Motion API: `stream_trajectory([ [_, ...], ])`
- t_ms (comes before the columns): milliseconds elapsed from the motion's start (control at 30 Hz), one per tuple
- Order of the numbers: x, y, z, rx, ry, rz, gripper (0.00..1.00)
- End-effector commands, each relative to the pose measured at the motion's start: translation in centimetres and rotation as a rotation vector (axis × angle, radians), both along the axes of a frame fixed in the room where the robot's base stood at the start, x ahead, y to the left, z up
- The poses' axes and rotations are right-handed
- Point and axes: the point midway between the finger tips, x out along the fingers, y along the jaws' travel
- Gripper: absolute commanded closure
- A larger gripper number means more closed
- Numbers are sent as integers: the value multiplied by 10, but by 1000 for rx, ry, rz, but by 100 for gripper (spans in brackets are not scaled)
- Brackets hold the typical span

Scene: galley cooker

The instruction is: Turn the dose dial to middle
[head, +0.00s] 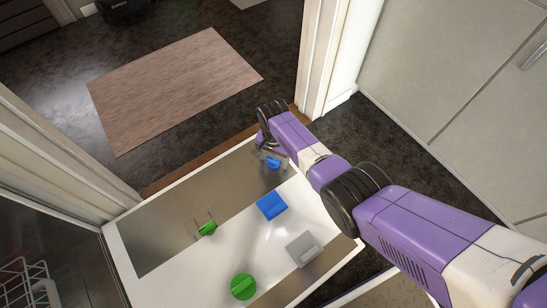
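A pale panel (285,222) with knobs and blocks lies low in the head view. A small blue knob (272,162) sits on its grey metal strip at the far right, and a small green knob (207,229) sits on the strip further left. A larger round green dial (243,287) with a raised ridge is at the near edge. No readable label shows which one is the dose dial. My gripper (263,140) is at the end of the purple arm, close to the small blue knob. Its fingers are small and dark, so contact and opening are unclear.
A blue square block (271,205) and a grey block (304,249) are on the panel between the knobs. A white wire rack (28,285) is at the lower left. A brown mat (175,88) lies on the dark floor beyond. Grey cabinets (455,75) stand at the right.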

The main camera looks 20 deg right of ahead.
Motion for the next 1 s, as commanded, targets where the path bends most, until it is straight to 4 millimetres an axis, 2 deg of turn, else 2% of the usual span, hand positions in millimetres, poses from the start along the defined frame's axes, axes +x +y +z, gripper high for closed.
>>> stream_trajectory([
  [367, 0, 0, 5, 1, -1, 0, 25],
  [800, 0, 0, 67, 1, -1, 0, 25],
  [1000, 0, 0, 78, 0, 0, 1, 25],
])
